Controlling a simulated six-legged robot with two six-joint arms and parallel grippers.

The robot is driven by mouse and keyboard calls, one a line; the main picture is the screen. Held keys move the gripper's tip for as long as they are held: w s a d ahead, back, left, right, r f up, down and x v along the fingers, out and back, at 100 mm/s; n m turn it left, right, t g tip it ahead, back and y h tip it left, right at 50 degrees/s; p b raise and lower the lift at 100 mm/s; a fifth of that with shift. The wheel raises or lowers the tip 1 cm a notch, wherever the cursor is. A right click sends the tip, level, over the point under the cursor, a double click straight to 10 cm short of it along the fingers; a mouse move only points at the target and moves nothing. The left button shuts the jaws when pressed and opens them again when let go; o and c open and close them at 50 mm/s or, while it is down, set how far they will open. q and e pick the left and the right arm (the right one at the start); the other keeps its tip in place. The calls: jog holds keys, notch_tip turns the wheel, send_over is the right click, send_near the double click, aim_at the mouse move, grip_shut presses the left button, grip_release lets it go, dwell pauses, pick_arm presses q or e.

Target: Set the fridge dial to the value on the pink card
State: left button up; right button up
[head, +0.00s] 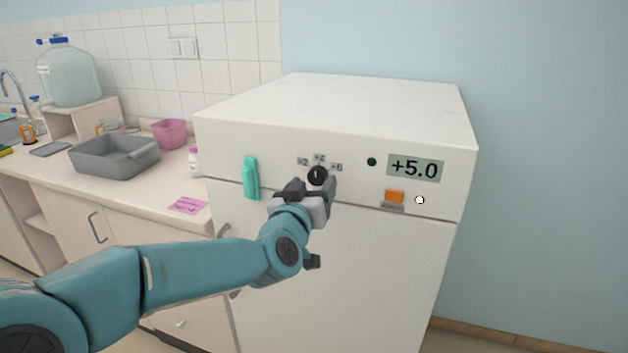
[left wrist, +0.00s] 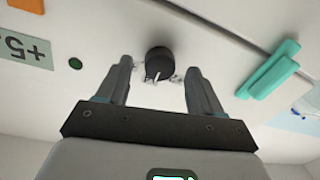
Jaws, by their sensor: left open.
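The black round dial (head: 317,175) sits on the front panel of the white fridge (head: 350,270), with small marks reading 2, 4 and 6 around its top. Its white pointer line also shows in the left wrist view (left wrist: 157,66). A display (head: 414,168) on the panel reads +5.0. The pink card (head: 187,205) lies on the counter left of the fridge; its writing is too small to read. My left gripper (head: 308,190) is in front of the dial. In the left wrist view its open fingers (left wrist: 163,85) stand on either side of the dial, apart from it. My right gripper is not in view.
A teal handle (head: 250,177) sticks out left of the dial. A dark green spot (head: 371,161), an orange switch (head: 394,196) and a small white round light (head: 420,200) are to its right. A grey basin (head: 115,157) and pink tub (head: 170,132) stand on the counter.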

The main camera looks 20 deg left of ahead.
pick_arm(q)
jog(key=shift+w, duration=0.8)
jog(key=c, duration=1.1)
jog(key=shift+o, duration=0.2)
jog(key=shift+m, duration=0.3)
jog(key=shift+a+m+p, duration=0.1)
jog(key=shift+m+p, duration=0.3)
jog(key=shift+m, duration=0.5)
jog(key=m, duration=0.3)
jog(key=shift+m, duration=0.4)
jog(key=m, duration=0.3)
jog(key=m+p, duration=0.1)
jog(key=m, duration=0.2)
jog(key=shift+a+t+h, duration=0.1)
jog(key=shift+t+h, duration=0.2)
